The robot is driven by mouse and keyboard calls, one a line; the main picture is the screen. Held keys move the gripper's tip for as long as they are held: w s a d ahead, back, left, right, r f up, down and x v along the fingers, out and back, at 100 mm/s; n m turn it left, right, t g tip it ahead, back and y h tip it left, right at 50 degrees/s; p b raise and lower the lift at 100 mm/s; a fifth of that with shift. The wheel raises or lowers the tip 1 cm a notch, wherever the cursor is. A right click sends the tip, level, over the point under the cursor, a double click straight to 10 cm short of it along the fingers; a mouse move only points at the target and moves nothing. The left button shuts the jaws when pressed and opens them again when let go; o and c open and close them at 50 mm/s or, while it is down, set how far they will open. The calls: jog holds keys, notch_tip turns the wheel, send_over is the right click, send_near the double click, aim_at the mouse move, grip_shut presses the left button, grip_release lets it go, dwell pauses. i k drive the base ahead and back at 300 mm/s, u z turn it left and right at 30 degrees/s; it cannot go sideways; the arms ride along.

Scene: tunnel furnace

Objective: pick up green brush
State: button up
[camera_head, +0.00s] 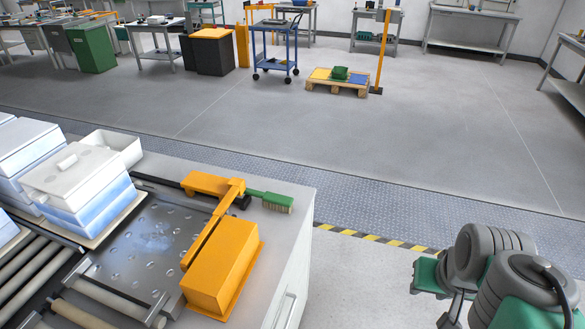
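The green brush (268,198) lies on the light bench top near its far right corner. Its pale bristles are at the right end and face down. Its left end is close to an orange bracket (212,186) and a dark part beneath it; I cannot tell if they touch. Parts of my own arm, grey and green, show at the lower right, well apart from the bench. I cannot make out my gripper's fingers there.
An orange box (222,268) stands on the bench in front of the brush. White-and-blue containers (82,190) and rollers (30,268) are at the left. Grey floor (350,140) is clear beyond the bench. A pallet (337,86) and blue cart (275,45) stand farther back.

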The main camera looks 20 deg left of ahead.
aim_at(273, 200)
jog(key=i, duration=3.25)
jog(key=z, duration=5.75)
